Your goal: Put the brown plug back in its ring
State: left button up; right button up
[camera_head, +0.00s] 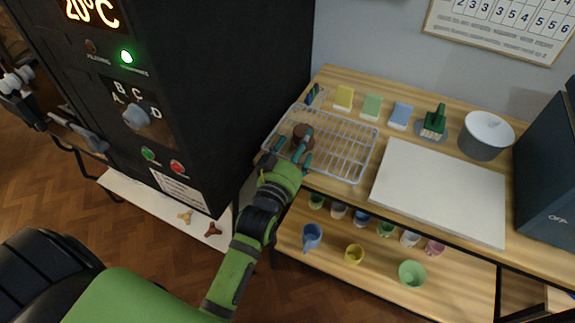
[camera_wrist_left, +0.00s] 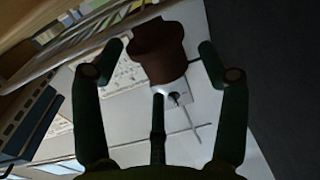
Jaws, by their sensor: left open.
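The brown plug (camera_head: 303,133) is a dark brown, stepped round piece at the left part of the wire rack in the head view. My left gripper (camera_head: 291,152) is at the rack's front left corner, its fingers pointing at the plug. In the left wrist view the plug (camera_wrist_left: 160,52) shows ahead, between the open fingertips of my left gripper (camera_wrist_left: 165,60). Gaps show on both sides, and neither finger appears to touch it. I cannot make out the plug's ring in either view. My right gripper is not in view.
The wire rack (camera_head: 345,149) stands on a wooden bench beside the black kiln (camera_head: 235,70). Sponges, a green brush (camera_head: 435,121), a grey pot (camera_head: 485,137) and a white board (camera_head: 440,190) fill the bench. Several cups stand on the shelf below.

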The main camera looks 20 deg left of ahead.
pick_arm(q)
jog(key=s+b, duration=0.1)
jog(key=s, duration=0.7)
jog(key=shift+s, duration=0.2)
jog(key=shift+d+r, duration=0.1)
